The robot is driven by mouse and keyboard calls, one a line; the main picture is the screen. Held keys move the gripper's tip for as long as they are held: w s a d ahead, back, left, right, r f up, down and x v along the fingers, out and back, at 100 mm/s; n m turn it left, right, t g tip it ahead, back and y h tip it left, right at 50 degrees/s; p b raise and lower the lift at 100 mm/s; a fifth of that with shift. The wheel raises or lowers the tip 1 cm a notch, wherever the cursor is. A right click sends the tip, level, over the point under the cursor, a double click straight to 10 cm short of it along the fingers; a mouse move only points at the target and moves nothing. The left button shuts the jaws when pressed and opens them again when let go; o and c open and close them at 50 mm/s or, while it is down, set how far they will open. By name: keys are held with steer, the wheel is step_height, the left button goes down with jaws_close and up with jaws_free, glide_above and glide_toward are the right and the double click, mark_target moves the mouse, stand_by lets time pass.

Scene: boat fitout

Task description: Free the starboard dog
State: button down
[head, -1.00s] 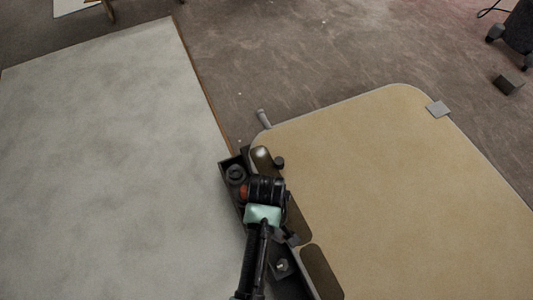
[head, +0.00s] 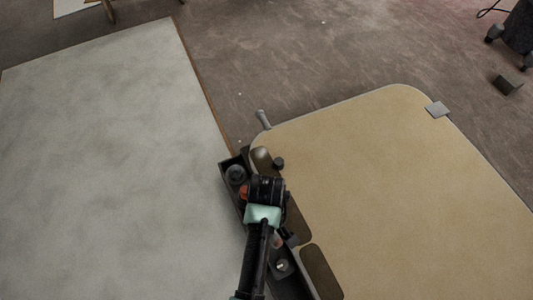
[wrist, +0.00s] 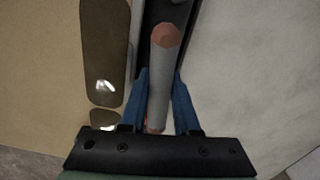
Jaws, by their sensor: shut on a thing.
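In the wrist view, my gripper (wrist: 160,76) has its two blue fingers on either side of a grey rod-like handle (wrist: 163,55) with a dull copper-red end. It is shut on this handle; I cannot tell for certain that it is the starboard dog. In the head view, my arm and wrist cover the grip at the left edge of the tan hatch panel (head: 390,190). A small grey lever (head: 262,120) sticks out at the panel's far left corner, clear of my gripper.
A large pale board (head: 110,150) lies left of the panel. A dark narrow tray (head: 236,174) with round parts runs between them, under my arm. A grey clip (head: 437,109) sits on the panel's far right edge. The carpet floor beyond is mostly clear.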

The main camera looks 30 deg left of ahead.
steer(key=shift+r+m+p, duration=0.3)
steer(key=shift+m+p, duration=0.8)
steer(key=shift+p, duration=0.75)
steer(key=m+p, duration=0.3)
steer(key=shift+f+m, duration=0.25)
steer(key=shift+m, duration=0.05)
steer(key=shift+f, duration=0.1)
steer(key=c, duration=0.5)
jaws_free()
steer(key=shift+p, duration=0.35)
step_height(320, 180, up, 13)
steer(key=p, duration=0.8)
